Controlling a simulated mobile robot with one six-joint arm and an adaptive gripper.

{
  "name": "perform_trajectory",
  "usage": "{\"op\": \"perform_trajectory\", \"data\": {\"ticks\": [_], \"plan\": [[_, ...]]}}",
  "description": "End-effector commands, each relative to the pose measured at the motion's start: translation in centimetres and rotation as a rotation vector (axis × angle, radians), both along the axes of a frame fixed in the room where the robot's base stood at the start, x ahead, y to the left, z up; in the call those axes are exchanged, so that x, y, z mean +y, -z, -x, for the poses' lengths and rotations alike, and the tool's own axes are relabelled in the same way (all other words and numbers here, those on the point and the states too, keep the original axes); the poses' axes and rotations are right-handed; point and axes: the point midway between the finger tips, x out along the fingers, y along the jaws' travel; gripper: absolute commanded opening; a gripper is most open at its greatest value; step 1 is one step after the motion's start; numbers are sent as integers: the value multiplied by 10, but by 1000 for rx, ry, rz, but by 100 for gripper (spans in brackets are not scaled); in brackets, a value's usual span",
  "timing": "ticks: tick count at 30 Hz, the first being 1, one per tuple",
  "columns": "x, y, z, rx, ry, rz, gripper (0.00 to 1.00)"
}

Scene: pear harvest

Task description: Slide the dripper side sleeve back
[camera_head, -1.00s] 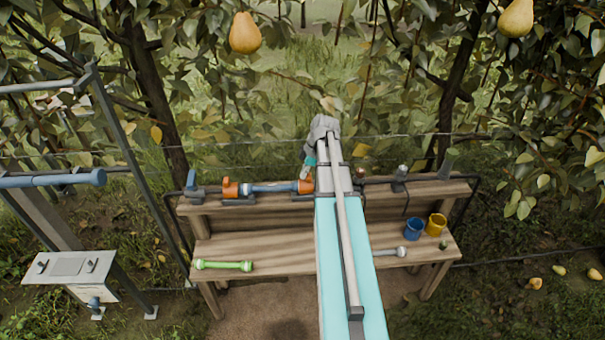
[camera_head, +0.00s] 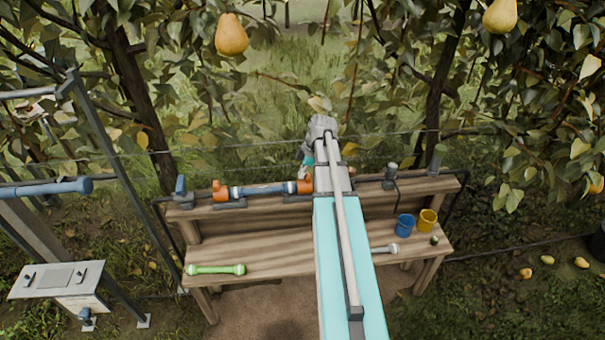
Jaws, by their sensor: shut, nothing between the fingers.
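A blue pipe (camera_head: 262,189) lies level along the back ledge of the wooden bench, with an orange collar at each end. The left orange collar (camera_head: 220,191) is clear of my arm. The right orange collar (camera_head: 304,186) sits close beside my arm, which partly covers what lies to its right. I cannot tell from the picture which collar is the dripper side sleeve. My gripper (camera_head: 304,172) is small in view, pointing down just above the right collar. It is shut with nothing in it. Whether it touches the collar is unclear.
The bench (camera_head: 260,252) holds a green rod (camera_head: 215,269), a grey-headed tool (camera_head: 386,249), a blue cup (camera_head: 404,226) and a yellow cup (camera_head: 427,221). A metal frame (camera_head: 110,160) stands left. Wires and pear branches are behind the bench.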

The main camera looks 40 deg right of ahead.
Motion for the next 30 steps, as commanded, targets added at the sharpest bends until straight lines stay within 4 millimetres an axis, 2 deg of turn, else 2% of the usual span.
{"op": "perform_trajectory", "data": {"ticks": [9, 12, 30], "plan": [[35, -1, -12, -2, -3, -6, 0], [29, -14, -10, -2, 1, -6, 0], [14, -64, -2, -2, 0, -7, 0]]}}
